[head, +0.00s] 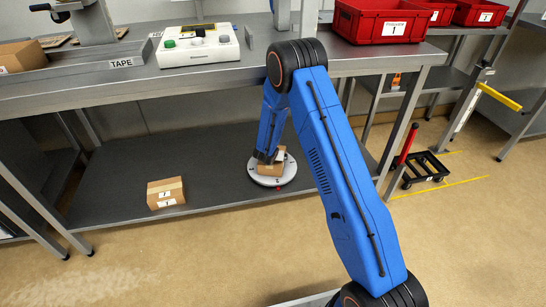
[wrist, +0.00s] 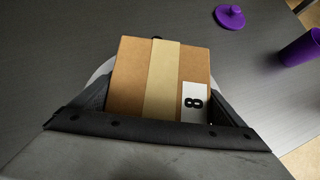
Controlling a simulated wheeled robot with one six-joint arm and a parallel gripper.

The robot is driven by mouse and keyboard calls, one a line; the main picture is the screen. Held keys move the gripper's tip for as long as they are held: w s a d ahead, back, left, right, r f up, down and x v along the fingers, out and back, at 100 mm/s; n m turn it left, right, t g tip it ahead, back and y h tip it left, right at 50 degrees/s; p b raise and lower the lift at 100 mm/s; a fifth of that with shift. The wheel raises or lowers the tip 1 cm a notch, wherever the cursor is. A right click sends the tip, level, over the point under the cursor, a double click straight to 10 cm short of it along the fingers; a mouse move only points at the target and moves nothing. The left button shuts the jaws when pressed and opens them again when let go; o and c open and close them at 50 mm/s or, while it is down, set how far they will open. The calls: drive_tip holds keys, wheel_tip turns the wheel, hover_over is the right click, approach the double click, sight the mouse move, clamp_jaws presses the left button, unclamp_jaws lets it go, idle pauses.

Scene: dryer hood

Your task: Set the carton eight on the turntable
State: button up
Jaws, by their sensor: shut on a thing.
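The carton eight (wrist: 145,85) is a brown box with a tan tape strip and a white label reading 8. My gripper (wrist: 150,118) is shut on it, with dark jaws at its left and right sides. In the head view the carton (head: 270,169) is partly hidden by my gripper (head: 267,157). It is over the turntable (head: 269,182), a round pale disc on the lower shelf. The carton looks level and within the disc's edge. I cannot tell whether its base touches the disc. In the wrist view the turntable's rim (wrist: 98,77) shows beside the carton.
Another brown carton (head: 166,192) sits on the lower shelf (head: 120,180), left of the turntable. The wrist view shows a purple knobbed lid (wrist: 230,17) and a purple cylinder (wrist: 302,47) beyond the disc. The upper bench (head: 120,82) overhangs the shelf. The shelf's middle is clear.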

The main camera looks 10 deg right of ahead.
drive_tip(key=shift+f, duration=0.25)
drive_tip(key=o, duration=1.4)
drive_tip(key=shift+c, duration=0.2)
drive_tip(key=v, duration=1.7)
drive_tip(key=s+d+r+m+h, duration=0.1)
drive_tip(key=s+d+r+m, duration=0.3)
drive_tip(key=r, duration=0.3)
drive_tip(key=s+d+r+m+h, duration=0.1)
drive_tip(key=d+r+m, duration=0.35)
drive_tip(key=r, duration=0.35)
drive_tip(key=s+d+r+m+g+h, duration=0.1)
drive_tip(key=s+d+r+m+g, duration=0.1)
drive_tip(key=s+d+r+m, duration=0.75)
drive_tip(key=s+r+m+g+y, duration=0.1)
drive_tip(key=s+r+m, duration=0.25)
drive_tip(key=s, duration=0.65)
drive_tip(key=s+r+m+g+y, duration=0.15)
drive_tip(key=s+m, duration=0.25)
drive_tip(key=s, duration=0.6)
drive_tip(key=s+a+r+m+y, duration=0.2)
drive_tip(key=s+a+m+y, duration=0.2)
drive_tip(key=s, duration=0.9)
drive_tip(key=a+m+t, duration=0.1)
drive_tip(key=a+m, duration=0.1)
drive_tip(key=a, duration=0.1)
drive_tip(key=shift+s+a+r, duration=0.2)
drive_tip(key=shift+a, duration=0.05)
